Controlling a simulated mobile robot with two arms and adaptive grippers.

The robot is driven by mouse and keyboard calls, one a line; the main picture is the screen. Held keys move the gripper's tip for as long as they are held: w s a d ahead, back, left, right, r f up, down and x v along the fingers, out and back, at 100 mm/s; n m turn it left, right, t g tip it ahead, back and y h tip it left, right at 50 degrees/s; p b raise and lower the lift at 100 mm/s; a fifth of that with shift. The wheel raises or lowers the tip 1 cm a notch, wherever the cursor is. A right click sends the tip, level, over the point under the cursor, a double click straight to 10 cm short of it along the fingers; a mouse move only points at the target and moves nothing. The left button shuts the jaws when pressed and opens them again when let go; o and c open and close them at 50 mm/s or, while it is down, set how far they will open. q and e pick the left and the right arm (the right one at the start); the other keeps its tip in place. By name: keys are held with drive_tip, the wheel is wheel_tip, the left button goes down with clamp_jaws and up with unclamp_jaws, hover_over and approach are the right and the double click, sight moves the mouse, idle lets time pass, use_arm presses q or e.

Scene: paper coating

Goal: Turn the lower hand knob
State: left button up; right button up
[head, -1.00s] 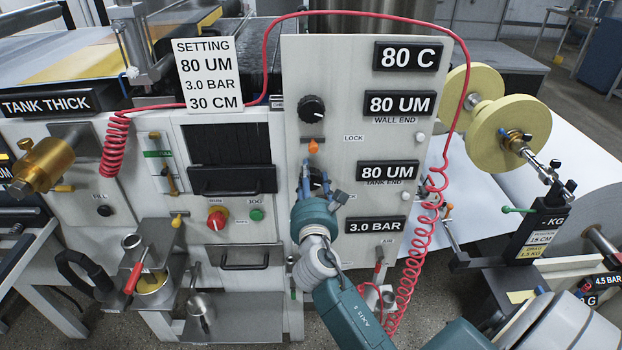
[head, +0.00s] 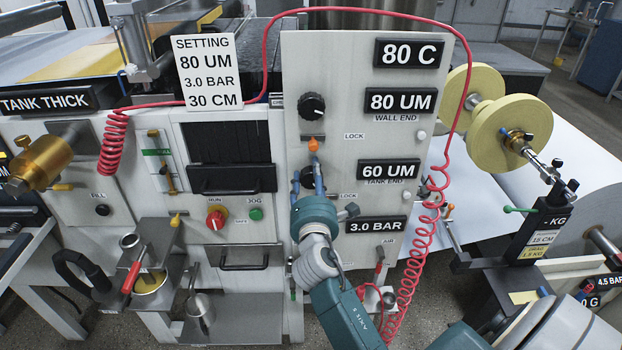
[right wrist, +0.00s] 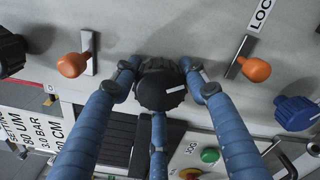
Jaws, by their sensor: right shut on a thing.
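The lower hand knob (head: 308,176) is black and sits on the pale panel, mostly hidden by my right gripper in the head view. In the right wrist view the black ribbed knob (right wrist: 161,88) has a white mark pointing right. My right gripper (head: 309,182) has its blue fingers closed around this knob, as the right wrist view also shows. The tank end display (head: 390,172) beside it reads 60 UM. The upper black knob (head: 312,106) is free, next to the wall end display (head: 400,102) reading 80 UM. My left gripper is not in view.
An orange lock lever (head: 313,145) sits just above the gripped knob. A setting sign (head: 206,72) reads 80 UM, 3.0 BAR, 30 CM. A coiled red hose (head: 412,265) hangs along the panel's right side. A red run switch (head: 216,218) is left of my gripper.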

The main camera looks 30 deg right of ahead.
drive_tip(key=shift+m, duration=0.4)
drive_tip(key=o, duration=1.2)
drive_tip(key=shift+c, duration=0.2)
drive_tip(key=shift+s, duration=0.1)
drive_tip(key=shift+s+a, duration=0.2)
drive_tip(key=shift+s, duration=0.05)
drive_tip(key=v, duration=1.1)
drive_tip(key=shift+a+f, duration=0.1)
